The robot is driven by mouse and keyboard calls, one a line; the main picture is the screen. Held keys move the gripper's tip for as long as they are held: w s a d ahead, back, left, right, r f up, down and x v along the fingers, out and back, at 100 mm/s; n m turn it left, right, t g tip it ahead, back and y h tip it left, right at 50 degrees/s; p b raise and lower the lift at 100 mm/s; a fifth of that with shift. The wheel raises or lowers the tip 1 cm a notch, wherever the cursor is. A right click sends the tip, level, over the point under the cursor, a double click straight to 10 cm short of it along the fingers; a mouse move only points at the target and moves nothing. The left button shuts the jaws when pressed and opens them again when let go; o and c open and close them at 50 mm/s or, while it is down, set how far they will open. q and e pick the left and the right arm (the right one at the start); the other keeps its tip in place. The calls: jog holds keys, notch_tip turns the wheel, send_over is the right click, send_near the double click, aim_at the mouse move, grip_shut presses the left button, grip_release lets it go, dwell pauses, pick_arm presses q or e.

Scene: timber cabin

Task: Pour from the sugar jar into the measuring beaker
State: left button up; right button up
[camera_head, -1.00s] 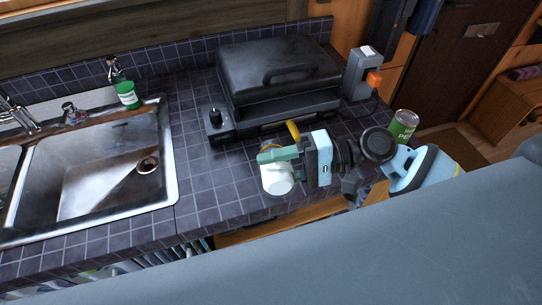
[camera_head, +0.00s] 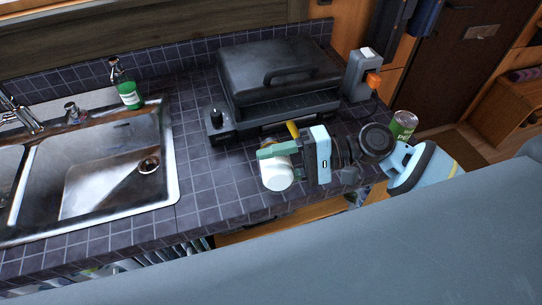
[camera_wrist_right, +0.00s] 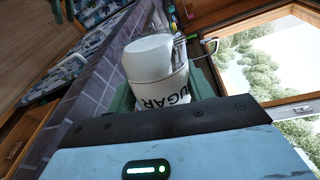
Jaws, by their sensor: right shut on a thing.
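The sugar jar (camera_wrist_right: 168,94) is white with dark lettering ending in "UGAR" in the right wrist view; its white top (camera_wrist_right: 150,57) faces away from the wrist. It also shows as a white cylinder (camera_head: 278,174) in the head view, over the counter's front part. My right gripper (camera_head: 277,152), with green fingers, is shut on the jar; a green finger shows beside it in the wrist view. A thin wire-like loop (camera_wrist_right: 210,46) shows beside the jar; I cannot tell whether it is a clasp or a handle. I cannot make out the measuring beaker. My left gripper is not in view.
A black grill (camera_head: 280,75) stands behind the gripper. A yellow piece (camera_head: 293,130) shows just behind the gripper, unclear what. A green can (camera_head: 403,124) stands at the right. The sink (camera_head: 95,180) and a green bottle (camera_head: 131,95) are left. Tiles between sink and jar are clear.

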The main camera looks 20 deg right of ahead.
jog(key=shift+w+d+r+m+g, duration=0.15)
jog(key=shift+w+r+m, duration=0.25)
jog(key=shift+m, duration=0.5)
jog(key=shift+w+a+r+m+g, duration=0.1)
jog(key=shift+w+r+m+g, duration=0.25)
jog(key=shift+m, duration=0.55)
dwell(3.1)
